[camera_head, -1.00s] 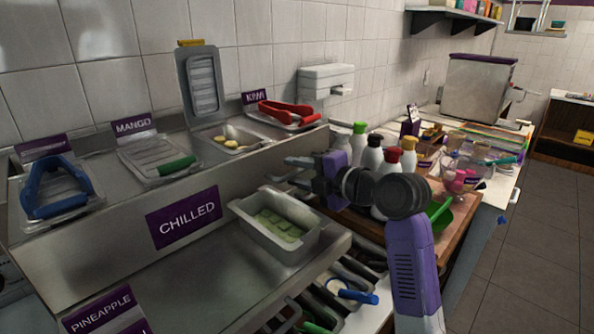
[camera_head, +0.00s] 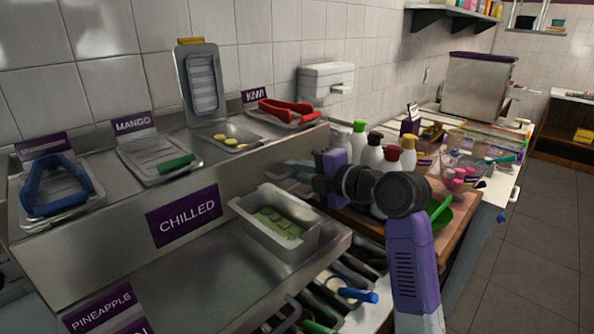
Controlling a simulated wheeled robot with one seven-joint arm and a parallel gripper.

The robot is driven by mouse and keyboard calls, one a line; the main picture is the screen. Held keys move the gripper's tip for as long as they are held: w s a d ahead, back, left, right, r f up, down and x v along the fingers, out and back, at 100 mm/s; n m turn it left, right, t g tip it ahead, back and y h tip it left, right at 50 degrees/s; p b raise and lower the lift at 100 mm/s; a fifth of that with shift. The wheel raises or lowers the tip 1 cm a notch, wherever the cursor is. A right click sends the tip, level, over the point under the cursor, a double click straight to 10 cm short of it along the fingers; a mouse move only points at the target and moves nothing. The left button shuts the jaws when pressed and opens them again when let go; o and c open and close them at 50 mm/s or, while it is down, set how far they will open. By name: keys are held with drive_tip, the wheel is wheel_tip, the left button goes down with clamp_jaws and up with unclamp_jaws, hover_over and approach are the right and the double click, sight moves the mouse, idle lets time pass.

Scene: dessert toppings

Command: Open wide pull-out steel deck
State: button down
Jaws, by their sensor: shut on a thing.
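The wide steel deck (camera_head: 205,285) sticks out below the sloped steel front with the CHILLED sign (camera_head: 184,217). A steel pan of green slices (camera_head: 279,247) stands upright on it. My gripper (camera_head: 293,173) is above and behind the pan's right end, beside the raised counter, pointing left. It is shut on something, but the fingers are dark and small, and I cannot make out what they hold. I see no handle of the deck between the fingers. My purple and grey arm hides part of the wooden board behind it.
Below the deck's right edge is an open compartment with blue- and green-handled tools (camera_head: 358,295). Squeeze bottles (camera_head: 371,155) stand close behind my wrist. The floor (camera_head: 535,260) at the right is clear.

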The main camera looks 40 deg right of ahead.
idle(0.8)
drive_tip(key=s+b, duration=0.1)
drive_tip(key=s, duration=0.4)
drive_tip(key=shift+d+f, duration=0.1)
drive_tip(key=c, duration=1.5)
unclamp_jaws()
drive_tip(key=shift+b+v, duration=0.8)
drive_tip(key=shift+v, duration=3.15)
